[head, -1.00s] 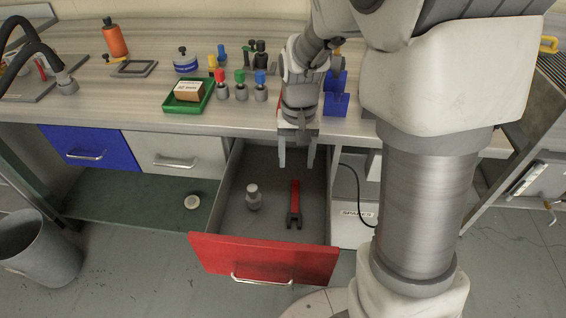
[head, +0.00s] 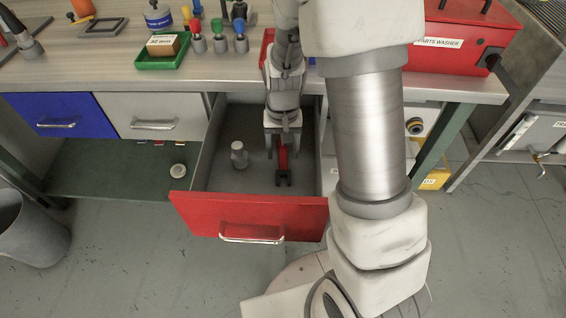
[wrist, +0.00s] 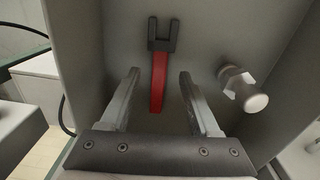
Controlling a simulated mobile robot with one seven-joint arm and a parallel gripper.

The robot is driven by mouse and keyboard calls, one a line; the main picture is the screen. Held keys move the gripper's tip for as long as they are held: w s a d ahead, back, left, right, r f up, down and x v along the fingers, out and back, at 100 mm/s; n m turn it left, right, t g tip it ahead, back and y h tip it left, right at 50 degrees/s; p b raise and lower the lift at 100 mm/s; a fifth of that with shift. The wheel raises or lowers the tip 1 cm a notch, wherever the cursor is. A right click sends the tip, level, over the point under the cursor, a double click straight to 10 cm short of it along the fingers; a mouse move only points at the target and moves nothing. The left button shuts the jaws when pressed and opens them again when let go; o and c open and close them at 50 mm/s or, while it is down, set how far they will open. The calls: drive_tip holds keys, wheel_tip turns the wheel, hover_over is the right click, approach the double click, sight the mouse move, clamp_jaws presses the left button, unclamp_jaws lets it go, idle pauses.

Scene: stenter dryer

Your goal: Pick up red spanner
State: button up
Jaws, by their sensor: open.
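The red spanner (head: 283,162) lies on the floor of the open red-fronted drawer (head: 250,216), its dark forked jaw toward the drawer front. In the wrist view the red spanner (wrist: 158,82) shows between the lines of my two fingers, its dark jaw at the far end. The near end of its handle runs down toward the gap between the fingers. My gripper (head: 283,146) is over the drawer, above the handle. In the wrist view my gripper (wrist: 160,82) is open and empty, with a finger on each side of the handle. I cannot tell the exact height.
A grey fitting (head: 239,154) stands in the drawer left of the spanner; it also shows in the wrist view (wrist: 243,88). The drawer walls close in around my gripper. The bench above holds a green tray (head: 163,56) and a red parts washer (head: 450,35).

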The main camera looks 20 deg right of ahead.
sight(283, 162)
wheel_tip(283, 162, down, 4)
drive_tip(key=shift+r+b, duration=0.25)
drive_tip(key=shift+b, duration=0.25)
drive_tip(key=shift+r, duration=0.1)
clamp_jaws()
